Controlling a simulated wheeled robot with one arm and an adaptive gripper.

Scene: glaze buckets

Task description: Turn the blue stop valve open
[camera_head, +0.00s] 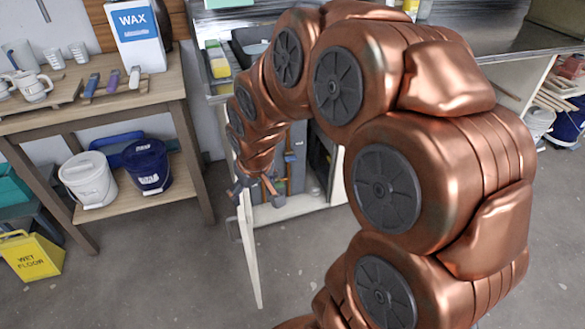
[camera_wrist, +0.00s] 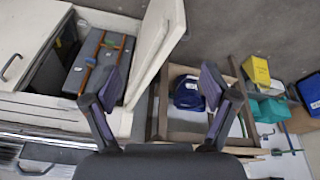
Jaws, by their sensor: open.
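A grey panel (camera_wrist: 88,72) with copper pipes stands inside an open white cabinet in the wrist view. A small blue piece (camera_wrist: 77,69), which looks like the blue stop valve, sits on one pipe; its handle angle is too small to tell. In the head view the pipes are partly hidden behind my arm. My gripper (camera_wrist: 160,85) is open and empty, its fingers spread wide. In the head view my gripper (camera_head: 256,189) is in front of the cabinet opening, near the open door, apart from the valve.
The open cabinet door (camera_head: 249,255) juts out beside my gripper. A wooden table (camera_head: 182,92) at left carries mugs and a wax box (camera_head: 135,36); a white bucket (camera_head: 88,182) and a blue bucket (camera_head: 147,168) stand on its shelf. A yellow sign (camera_head: 33,256) stands on the floor.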

